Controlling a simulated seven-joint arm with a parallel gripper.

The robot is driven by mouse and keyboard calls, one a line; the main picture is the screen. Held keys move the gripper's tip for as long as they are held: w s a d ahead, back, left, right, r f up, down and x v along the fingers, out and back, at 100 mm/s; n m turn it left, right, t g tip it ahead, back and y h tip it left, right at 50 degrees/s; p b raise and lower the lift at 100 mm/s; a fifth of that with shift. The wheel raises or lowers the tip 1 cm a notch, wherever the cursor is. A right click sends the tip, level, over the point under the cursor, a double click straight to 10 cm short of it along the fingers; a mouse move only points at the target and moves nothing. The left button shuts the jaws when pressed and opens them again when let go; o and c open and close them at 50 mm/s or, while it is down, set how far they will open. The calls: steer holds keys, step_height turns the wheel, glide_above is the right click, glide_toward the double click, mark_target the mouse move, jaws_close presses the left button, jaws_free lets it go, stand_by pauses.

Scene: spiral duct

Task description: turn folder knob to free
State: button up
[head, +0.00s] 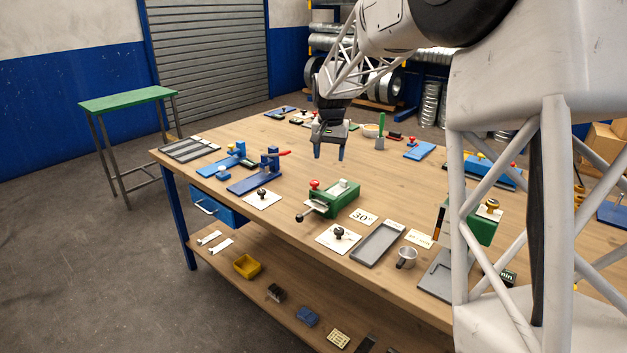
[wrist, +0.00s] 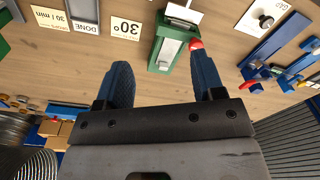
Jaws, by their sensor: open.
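I see several knobs and cannot tell which is the folder's. One black knob (head: 338,231) stands on a white plate at the table's front edge. Another black knob (head: 262,193) on a white plate lies farther left, and it also shows in the wrist view (wrist: 265,20). A green device (head: 343,200) with a red knob (head: 314,184) and a front lever stands between the black knobs. My gripper (head: 329,154) is open and empty above the table, behind this device; its two blue fingers show in the wrist view (wrist: 163,75).
Blue fixtures (head: 255,180) with a red handle stand at the left. The wooden tabletop (head: 385,178) is clear around the space below my gripper.

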steer(key=m, duration=0.1)
glide_above(314, 181)
steer(key=shift+g, duration=0.3)
step_height(314, 181, down, 9)
steer(key=shift+s+r, duration=0.1)
steer(key=shift+f, duration=3.85)
steer(key=c, duration=0.9)
